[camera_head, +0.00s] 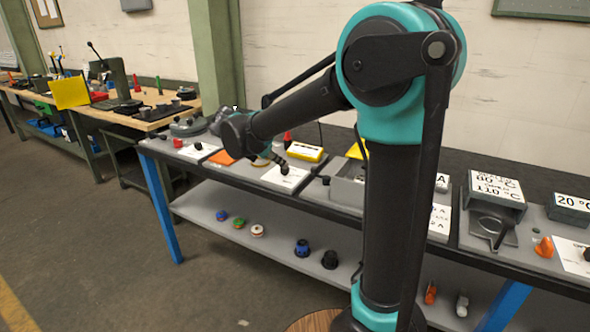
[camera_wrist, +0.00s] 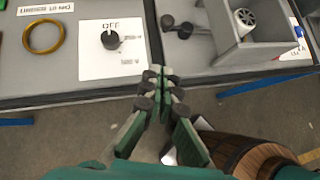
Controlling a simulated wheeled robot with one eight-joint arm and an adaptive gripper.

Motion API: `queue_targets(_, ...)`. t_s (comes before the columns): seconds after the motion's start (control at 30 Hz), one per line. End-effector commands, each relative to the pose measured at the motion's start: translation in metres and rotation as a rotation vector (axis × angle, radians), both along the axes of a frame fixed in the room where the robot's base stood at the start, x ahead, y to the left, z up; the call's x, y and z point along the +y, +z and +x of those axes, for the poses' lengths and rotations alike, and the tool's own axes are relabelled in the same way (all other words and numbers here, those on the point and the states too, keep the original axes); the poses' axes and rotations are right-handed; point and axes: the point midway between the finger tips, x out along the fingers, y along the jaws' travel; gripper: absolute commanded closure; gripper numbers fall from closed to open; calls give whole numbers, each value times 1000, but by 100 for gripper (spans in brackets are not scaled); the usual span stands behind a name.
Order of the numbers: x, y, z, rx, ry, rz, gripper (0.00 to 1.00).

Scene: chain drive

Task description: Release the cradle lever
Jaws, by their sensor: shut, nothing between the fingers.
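In the wrist view, a lever with dark round knobs (camera_wrist: 184,31) sticks out from the left side of a grey open-topped housing (camera_wrist: 232,48), which looks like the cradle. A white ribbed cylinder (camera_wrist: 245,17) sits in the housing. The housing also shows in the head view (camera_head: 345,188), partly behind my arm. My gripper (camera_wrist: 162,73) has its green fingers together and holds nothing. In the wrist view, it appears over the bench's front edge, below and left of the lever, and apart from it. In the head view, my gripper is hard to make out.
Left of the lever, a white card marked OFF carries a black knob (camera_wrist: 110,39). A yellow ring (camera_wrist: 43,36) lies farther left. Several knobs stand on the lower shelf (camera_head: 215,195). A wooden-looking round object (camera_wrist: 255,155) is near my gripper. The floor before the bench is open.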

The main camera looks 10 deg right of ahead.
Motion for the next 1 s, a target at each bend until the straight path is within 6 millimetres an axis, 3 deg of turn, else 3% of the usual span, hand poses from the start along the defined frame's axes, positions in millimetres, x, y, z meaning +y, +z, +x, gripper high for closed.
queue_targets(0.37, -7, -7, 4, -1, -5, 3, 100)
queue_targets(0.87, -59, -72, 42, -2, -6, 4, 100)
queue_targets(1.0, -76, -72, 54, -1, -6, 5, 100)
